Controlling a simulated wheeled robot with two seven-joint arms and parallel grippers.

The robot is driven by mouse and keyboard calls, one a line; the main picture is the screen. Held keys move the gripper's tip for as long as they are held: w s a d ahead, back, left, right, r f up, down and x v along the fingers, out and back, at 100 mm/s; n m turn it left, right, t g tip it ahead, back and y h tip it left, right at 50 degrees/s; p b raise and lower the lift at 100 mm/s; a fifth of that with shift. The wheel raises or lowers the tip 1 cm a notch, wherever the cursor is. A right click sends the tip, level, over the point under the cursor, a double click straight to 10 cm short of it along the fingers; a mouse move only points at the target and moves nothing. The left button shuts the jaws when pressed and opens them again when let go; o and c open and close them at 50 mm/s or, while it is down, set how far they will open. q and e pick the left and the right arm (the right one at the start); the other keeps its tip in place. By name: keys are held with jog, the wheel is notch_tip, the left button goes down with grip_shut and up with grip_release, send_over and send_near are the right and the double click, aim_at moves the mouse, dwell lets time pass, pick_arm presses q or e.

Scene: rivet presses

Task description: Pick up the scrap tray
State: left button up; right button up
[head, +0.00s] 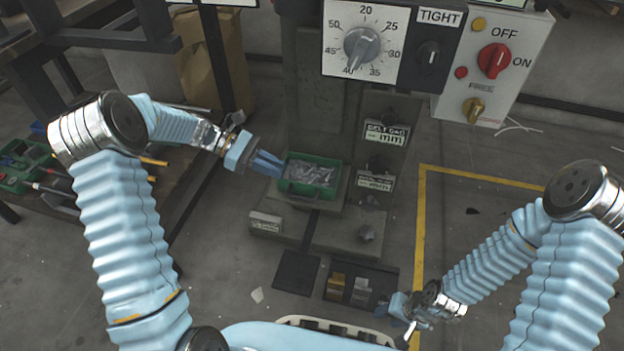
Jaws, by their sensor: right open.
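The scrap tray (311,193) is a small green open box heaped with grey metal scraps. It sits on the dark machine base in the middle of the head view, with a handle on its front side. My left gripper (270,163) is at the tray's left side, its blue fingers pointing right at the rim. I cannot tell whether the fingers touch the tray or whether they are apart or closed. My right gripper (408,318) is low at the right of centre, away from the tray, open and empty.
A machine column with a dial panel (363,45) rises behind the tray. A switch box (490,65) hangs at the upper right. A dark bin with brass and grey pieces (361,286) lies in front. A workbench with a green toolbox (25,165) stands left. Yellow-lined floor at right is mostly clear.

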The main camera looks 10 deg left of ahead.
aim_at(296, 182)
pick_arm(q)
jog(key=shift+x, duration=1.05)
jog(key=b+x, duration=0.1)
jog(key=x, duration=0.3)
jog(key=shift+s+d+f+b, duration=0.1)
jog(key=shift+s+f+b, duration=0.05)
jog(key=shift+f+b, duration=0.25)
jog(key=shift+d+f, duration=0.1)
jog(key=shift+d, duration=0.3)
jog(key=shift+c, duration=0.2)
grip_shut()
